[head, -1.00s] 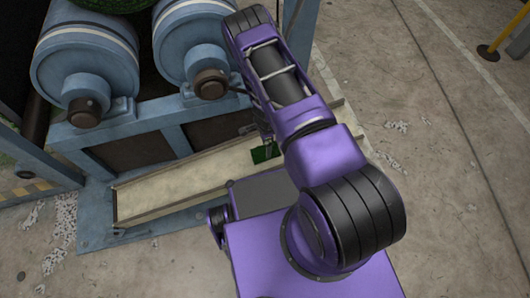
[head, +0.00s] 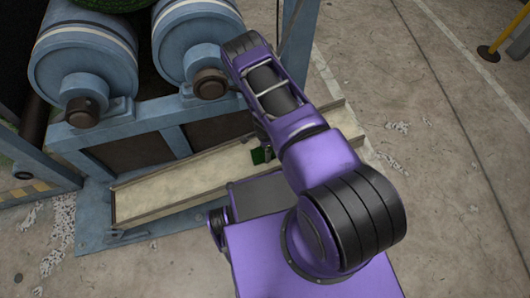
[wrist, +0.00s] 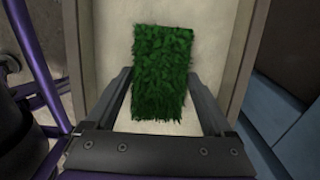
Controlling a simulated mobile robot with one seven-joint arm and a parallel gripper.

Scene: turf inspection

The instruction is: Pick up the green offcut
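The green offcut (wrist: 162,75) is a small rectangle of turf on the pale tray (wrist: 112,22). In the wrist view it lies between the two open fingers of my gripper (wrist: 160,90), with a narrow gap showing on each side near the fingertips. In the head view a small part of the offcut (head: 258,156) shows on the long tray (head: 180,187), and my arm hides the rest. My gripper is mostly hidden behind my arm there. Whether the fingers are level with the offcut or above it is hard to tell.
Behind the tray stands a blue machine frame (head: 175,130) with large rollers (head: 85,65) and a green turf roll (head: 108,5). White scraps (head: 62,235) lie on the floor at left. A yellow post (head: 490,50) stands far right. The concrete floor at right is mostly clear.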

